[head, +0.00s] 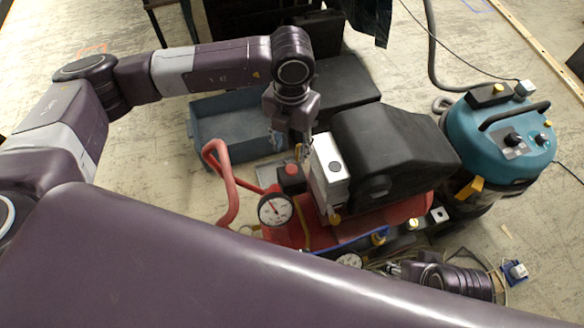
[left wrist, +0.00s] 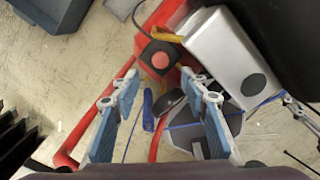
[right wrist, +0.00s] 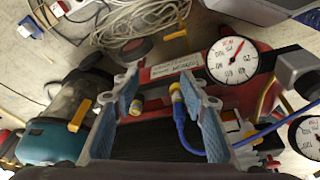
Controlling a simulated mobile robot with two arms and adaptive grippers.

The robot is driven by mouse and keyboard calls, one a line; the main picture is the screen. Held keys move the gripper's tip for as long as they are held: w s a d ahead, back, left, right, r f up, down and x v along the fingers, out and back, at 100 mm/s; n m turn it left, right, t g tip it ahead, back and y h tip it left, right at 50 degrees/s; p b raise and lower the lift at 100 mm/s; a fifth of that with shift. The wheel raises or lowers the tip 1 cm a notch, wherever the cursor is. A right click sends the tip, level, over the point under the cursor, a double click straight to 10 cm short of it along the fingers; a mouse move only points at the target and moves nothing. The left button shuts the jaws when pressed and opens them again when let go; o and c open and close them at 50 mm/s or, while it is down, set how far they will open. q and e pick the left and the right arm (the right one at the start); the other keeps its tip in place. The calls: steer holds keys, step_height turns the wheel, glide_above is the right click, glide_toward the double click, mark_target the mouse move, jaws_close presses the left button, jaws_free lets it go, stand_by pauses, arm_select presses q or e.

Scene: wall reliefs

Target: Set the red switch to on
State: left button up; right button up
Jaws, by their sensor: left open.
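The red switch (head: 291,170) is a red round knob on a small black box, beside the pressure gauge of a red compressor. In the left wrist view the red knob (left wrist: 160,60) lies ahead of the fingertips, roughly centred between them. My left gripper (head: 304,152) is open and empty, close above the switch; contact is not visible. In the left wrist view its fingers (left wrist: 160,98) are spread wide. My right gripper (right wrist: 158,82) is open, over the compressor's other side, with a yellow-and-blue hose fitting (right wrist: 178,100) seen between its fingers.
A white-and-black motor housing (head: 330,165) stands right beside the switch. A red tubular handle (head: 222,185) and a white gauge (head: 275,209) are close by. A teal vacuum (head: 500,135) stands at the right, and a blue-grey bin (head: 215,125) lies behind. Floor at the left is clear.

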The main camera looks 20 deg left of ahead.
mark_target(292, 169)
arm_select(q)
steer(key=shift+f, duration=0.95)
step_height(292, 169, down, 5)
steer(key=shift+f+b, duration=0.1)
steer(key=shift+b, duration=0.6)
steer(key=shift+d+f, duration=0.1)
steer(key=shift+f, duration=0.65)
arm_select(e)
steer(key=shift+v, duration=1)
arm_select(q)
steer(key=shift+c, duration=0.5)
arm_select(e)
steer(key=shift+s+d, duration=0.1)
arm_select(q)
jaws_close()
steer(key=shift+r, duration=0.1)
